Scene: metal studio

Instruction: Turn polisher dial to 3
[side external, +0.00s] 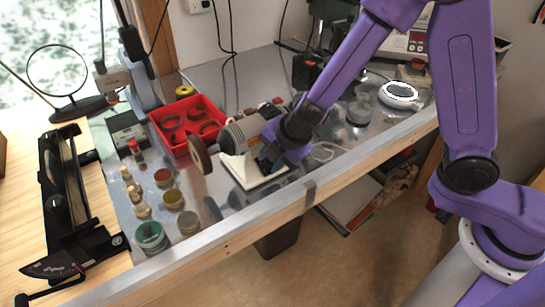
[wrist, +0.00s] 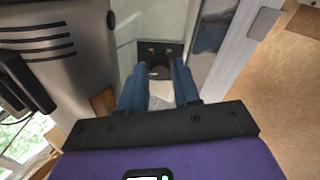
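The polisher (side external: 242,131) is a grey motor with a brown wheel (side external: 200,156) on its left, on a pale base (side external: 243,170). Its slotted grey housing (wrist: 75,40) fills the upper left of the wrist view. A dark panel with a dark rounded knob, apparently the dial (wrist: 159,72), shows on the pale base ahead of my gripper (wrist: 158,66). My blue fingers are apart, one on each side of the dial. Contact with it cannot be told. In the side view my gripper (side external: 268,157) is low beside the polisher and hides the dial; its setting is unreadable.
A red tray (side external: 180,112) stands behind the polisher. Several small jars (side external: 172,198) stand at the left of the metal bench. The bench's front edge (side external: 225,232) runs close to my gripper. A round white device (side external: 398,95) sits at the back right.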

